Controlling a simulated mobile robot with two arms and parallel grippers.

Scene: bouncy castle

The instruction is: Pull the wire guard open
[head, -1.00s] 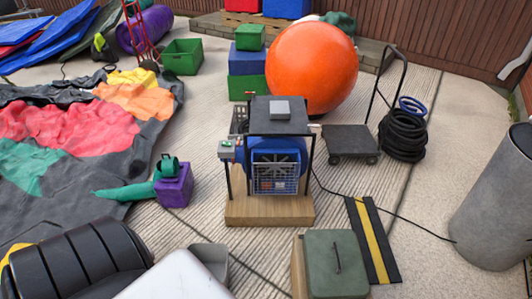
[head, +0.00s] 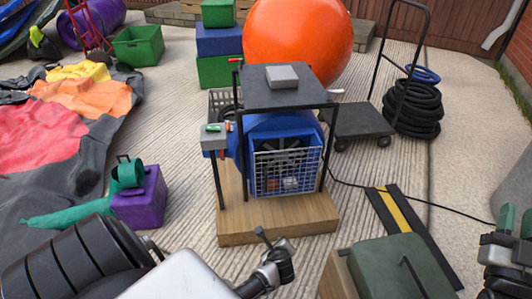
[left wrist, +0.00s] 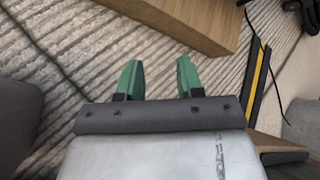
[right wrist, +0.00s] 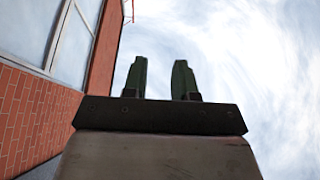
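The wire guard (head: 287,172) is a silvery mesh panel at the front of a blue blower (head: 245,150). It stands upright across the blower's dark opening, where a fan shows through the wires. The blower sits in a black frame on a wooden base (head: 275,222). My left gripper (left wrist: 158,65) is open and empty in the left wrist view, its green fingers over the ground near the wooden base. In the head view its fingers cannot be made out. My right gripper (head: 516,222) is at the right edge, apart from the guard. It is open and empty in the right wrist view (right wrist: 159,65).
A purple block (head: 140,200) is at left. A flat cart (head: 358,120) and an orange ball (head: 298,40) are behind. Bare ground lies left of the base.

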